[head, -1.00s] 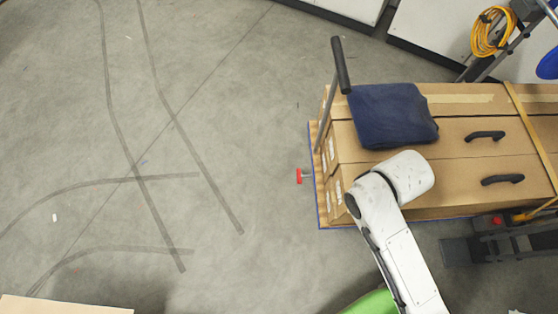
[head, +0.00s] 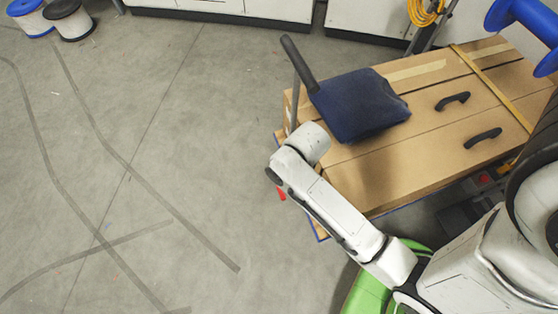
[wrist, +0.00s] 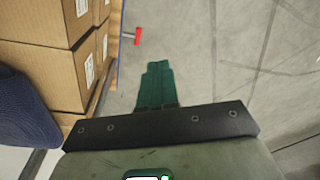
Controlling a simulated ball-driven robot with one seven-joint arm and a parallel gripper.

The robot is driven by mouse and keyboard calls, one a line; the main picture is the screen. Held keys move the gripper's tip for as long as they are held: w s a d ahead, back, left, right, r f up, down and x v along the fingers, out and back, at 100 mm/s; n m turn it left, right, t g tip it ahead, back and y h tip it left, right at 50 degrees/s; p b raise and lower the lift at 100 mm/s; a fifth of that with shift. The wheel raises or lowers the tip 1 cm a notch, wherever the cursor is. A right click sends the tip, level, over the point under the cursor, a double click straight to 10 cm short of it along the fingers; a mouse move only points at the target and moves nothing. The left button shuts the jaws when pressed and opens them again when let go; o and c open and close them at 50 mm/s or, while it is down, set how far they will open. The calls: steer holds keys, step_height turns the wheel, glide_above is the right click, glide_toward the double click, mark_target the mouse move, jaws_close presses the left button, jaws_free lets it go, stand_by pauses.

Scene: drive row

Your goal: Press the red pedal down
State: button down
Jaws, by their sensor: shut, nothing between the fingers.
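The red pedal (head: 281,195) sticks out from the end of the trolley platform (head: 318,232). In the head view my arm hides part of it. In the wrist view the red pedal (wrist: 137,37) shows on a short dark stem at the platform's edge, near the top. My gripper (wrist: 157,68) has its green fingers together, with nothing between them. It is to the right of the boxes and apart from the pedal, which lies just above and left of the fingertips in that picture. The head view does not show the fingers.
Cardboard boxes (head: 440,118) fill the platform, with a dark blue cloth (head: 355,105) on top. A dark push handle (head: 298,62) rises at the pedal end. Blue and black spools stand far left. The floor (head: 150,130) left of the trolley is clear.

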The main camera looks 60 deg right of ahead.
steer(key=w+d+f+m+b, duration=0.1)
steer(key=w+d+f+b, duration=0.15)
steer(key=f+b, duration=0.4)
steer(key=w+d+f+m+b, duration=0.1)
steer(key=w+d+f+b, duration=0.15)
steer(key=f, duration=0.65)
steer(key=m+y+b, duration=0.1)
steer(key=m+b, duration=0.2)
steer(key=b, duration=0.6)
glide_above(280, 192)
steer(key=s+d, duration=0.2)
steer(key=d, duration=0.1)
step_height(280, 192, down, 13)
steer(key=shift+s+d+f, duration=0.15)
steer(key=shift+s+f, duration=0.05)
steer(key=shift+f, duration=0.05)
steer(key=f+b, duration=0.2)
steer(key=f, duration=0.2)
steer(key=w+a+f+b, duration=0.1)
steer(key=f+b, duration=0.2)
steer(key=f, duration=0.2)
steer(key=a+f+b, duration=0.1)
steer(key=f+b, duration=0.2)
steer(key=f, duration=0.2)
steer(key=shift+w, duration=0.3)
